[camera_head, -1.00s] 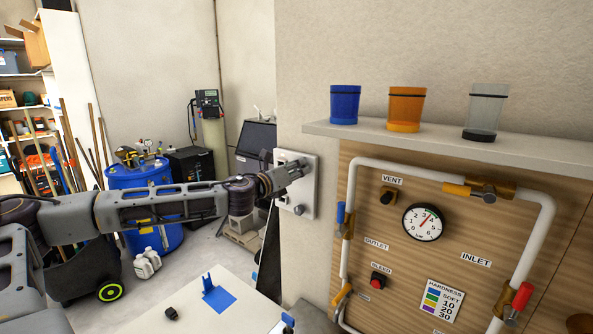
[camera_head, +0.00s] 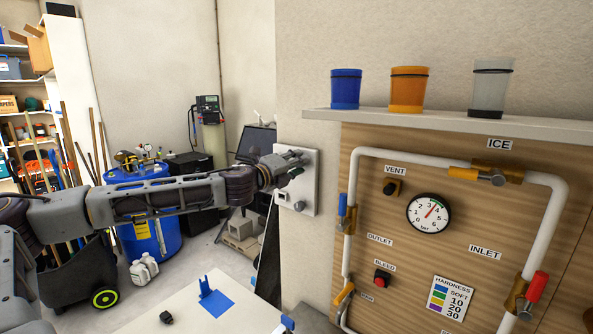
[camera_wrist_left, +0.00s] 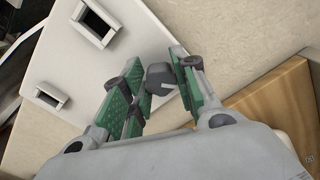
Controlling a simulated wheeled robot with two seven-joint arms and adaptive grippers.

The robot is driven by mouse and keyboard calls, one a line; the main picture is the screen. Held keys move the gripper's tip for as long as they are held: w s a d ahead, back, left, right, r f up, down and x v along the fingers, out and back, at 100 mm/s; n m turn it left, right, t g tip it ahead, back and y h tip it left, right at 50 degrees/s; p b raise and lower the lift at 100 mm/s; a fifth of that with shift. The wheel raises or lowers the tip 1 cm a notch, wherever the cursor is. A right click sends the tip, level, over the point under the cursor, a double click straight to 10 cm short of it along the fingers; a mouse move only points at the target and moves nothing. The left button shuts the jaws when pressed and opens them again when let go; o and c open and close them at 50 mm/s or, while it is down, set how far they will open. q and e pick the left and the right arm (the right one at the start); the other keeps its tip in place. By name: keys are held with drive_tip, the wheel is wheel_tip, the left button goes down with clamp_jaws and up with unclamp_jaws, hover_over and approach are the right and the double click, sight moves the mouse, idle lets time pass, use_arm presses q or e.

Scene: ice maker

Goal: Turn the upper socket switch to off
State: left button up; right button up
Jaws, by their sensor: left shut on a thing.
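A pale socket plate (camera_head: 308,190) is mounted on the wall, left of the wooden board. My left gripper (camera_head: 293,160) is at its upper part and covers the upper switch in the head view. In the left wrist view, the green-padded fingers (camera_wrist_left: 164,82) are shut on a dark grey knob, the upper switch (camera_wrist_left: 159,76). Its pointer setting cannot be read. The plate also shows there (camera_wrist_left: 60,58), with two square sockets (camera_wrist_left: 97,20). A lower dark knob (camera_head: 299,206) shows on the plate in the head view. My right gripper is not in view.
A shelf (camera_head: 450,124) with blue, orange and clear cups is above the board (camera_head: 400,170), right of the plate. White pipes with valves and a gauge (camera_head: 429,213) are on the board. A white table (camera_head: 200,310) stands below the arm.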

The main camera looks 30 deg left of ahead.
use_arm(q)
drive_tip(key=n+b, duration=0.4)
drive_tip(key=n, duration=0.6)
drive_tip(key=shift+f+n+b, duration=0.15)
drive_tip(key=shift+n+b, duration=0.2)
drive_tip(key=shift+n, duration=0.05)
drive_tip(key=o, duration=1)
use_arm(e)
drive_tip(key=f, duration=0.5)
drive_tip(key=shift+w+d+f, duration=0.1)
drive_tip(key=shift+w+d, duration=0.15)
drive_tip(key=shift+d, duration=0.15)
use_arm(q)
drive_tip(key=shift+s+a, duration=0.15)
drive_tip(key=shift+a, duration=0.05)
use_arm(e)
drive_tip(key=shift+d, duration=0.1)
use_arm(q)
drive_tip(key=shift+s+a, duration=0.4)
drive_tip(key=shift+s, duration=0.25)
drive_tip(key=shift+s, duration=0.3)
